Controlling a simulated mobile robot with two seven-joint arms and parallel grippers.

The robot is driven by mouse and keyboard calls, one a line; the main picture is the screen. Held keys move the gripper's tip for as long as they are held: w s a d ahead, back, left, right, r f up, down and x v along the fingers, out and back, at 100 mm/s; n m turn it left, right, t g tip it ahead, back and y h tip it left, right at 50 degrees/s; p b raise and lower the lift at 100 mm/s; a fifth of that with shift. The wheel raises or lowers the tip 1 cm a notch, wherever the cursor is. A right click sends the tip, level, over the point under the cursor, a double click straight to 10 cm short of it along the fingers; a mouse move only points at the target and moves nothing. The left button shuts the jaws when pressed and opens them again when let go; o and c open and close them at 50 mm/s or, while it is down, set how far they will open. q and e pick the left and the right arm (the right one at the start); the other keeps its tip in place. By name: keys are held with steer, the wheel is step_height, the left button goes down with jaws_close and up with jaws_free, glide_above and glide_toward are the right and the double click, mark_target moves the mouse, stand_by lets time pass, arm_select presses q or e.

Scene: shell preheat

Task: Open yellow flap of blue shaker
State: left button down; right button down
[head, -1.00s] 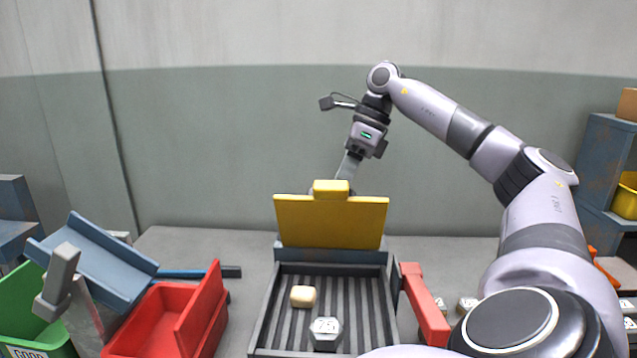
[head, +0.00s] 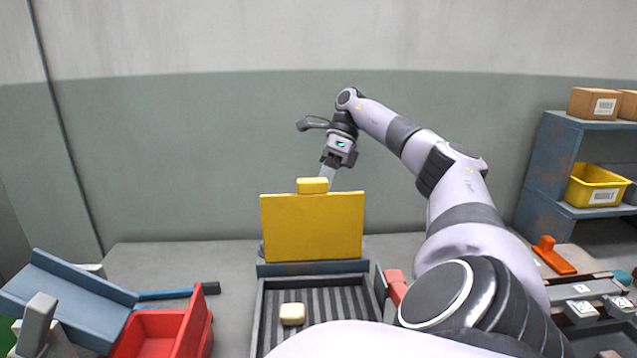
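The yellow flap (head: 312,228) stands upright at the back of the shaker (head: 315,269), with its yellow handle block (head: 312,185) on the top edge. The shaker has a dark ribbed tray, and a cream block (head: 292,313) lies in it. My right arm reaches over from the right, and its gripper (head: 329,174) points down just behind the handle. My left gripper is not in view.
A red bin (head: 165,330) and a tilted blue-grey chute (head: 68,302) stand at the left. A blue bar (head: 170,294) lies behind the bin. At the right are a blue shelf (head: 575,170) with a yellow bin (head: 597,187) and an orange-handled device (head: 553,254).

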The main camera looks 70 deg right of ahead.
steer(key=shift+a+f, duration=0.1)
steer(key=shift+f, duration=0.45)
steer(key=c, duration=1.1)
jaws_free()
steer(key=shift+r, duration=0.2)
